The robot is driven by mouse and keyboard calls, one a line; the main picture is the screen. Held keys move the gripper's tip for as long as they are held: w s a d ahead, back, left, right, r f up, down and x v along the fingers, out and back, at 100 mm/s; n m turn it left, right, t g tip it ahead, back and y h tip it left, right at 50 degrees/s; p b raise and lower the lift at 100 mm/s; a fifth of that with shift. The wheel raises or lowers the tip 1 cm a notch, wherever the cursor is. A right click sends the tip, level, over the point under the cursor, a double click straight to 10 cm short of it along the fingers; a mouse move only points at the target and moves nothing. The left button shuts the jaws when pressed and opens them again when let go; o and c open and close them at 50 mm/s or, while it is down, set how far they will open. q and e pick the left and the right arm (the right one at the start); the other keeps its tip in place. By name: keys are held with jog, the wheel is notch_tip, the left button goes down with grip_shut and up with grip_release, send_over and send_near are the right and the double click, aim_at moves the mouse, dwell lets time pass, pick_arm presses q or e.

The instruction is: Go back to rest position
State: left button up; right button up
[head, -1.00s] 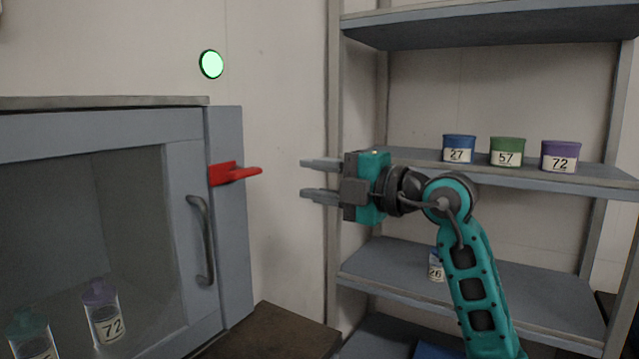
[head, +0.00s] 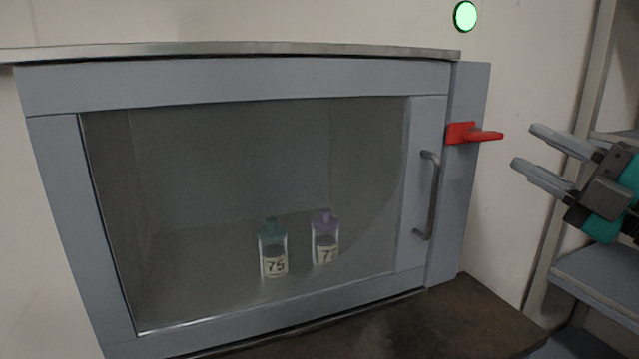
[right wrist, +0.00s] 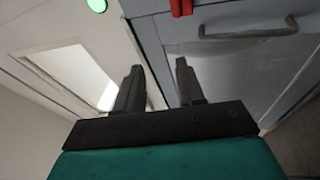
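My right gripper (head: 540,155) is at the right of the head view, beside the cabinet and to the right of its red lever (head: 472,133). Its two fingers are apart with nothing between them; the right wrist view also shows them apart and empty (right wrist: 158,85). The fingers do not touch the lever. The grey cabinet (head: 240,85) has its glass door shut. Two bottles stand inside: one with a green cap labelled 75 (head: 273,250) and one with a purple cap (head: 325,240) whose label reads about 72. My left gripper does not show.
A round green light (head: 465,16) glows on the wall above the lever. A grey shelf rack (head: 598,275) stands at the right edge. A dark brown surface (head: 450,320) lies below the cabinet. The door has a vertical handle (head: 430,195).

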jog(key=s+d+f+m+g+h, duration=0.1)
jog(key=s+d+f+m+h, duration=0.15)
jog(key=f+m+h, duration=0.8)
jog(key=s+d+f+m+h, duration=0.1)
jog(key=d+f+m+h, duration=0.2)
jog(key=f+m+h, duration=0.75)
jog(key=s+a+f+m+g+y, duration=0.2)
jog(key=s+f+g+y, duration=0.1)
jog(key=f, duration=0.3)
jog(key=s+a+f+m+g+y, duration=0.2)
jog(key=s+a+f+g, duration=0.1)
jog(key=f, duration=0.4)
jog(key=s+a+f+n+g+y, duration=0.3)
jog(key=s+a+f+g+y, duration=0.2)
jog(key=s+a+f+g, duration=0.5)
jog(key=w+a+f+t+y+p, duration=0.1)
jog(key=w+f+t, duration=0.4)
jog(key=t, duration=0.5)
jog(key=shift+a+f+y+p, duration=0.2)
jog(key=shift+y+p, duration=0.1)
jog(key=shift+p, duration=0.45)
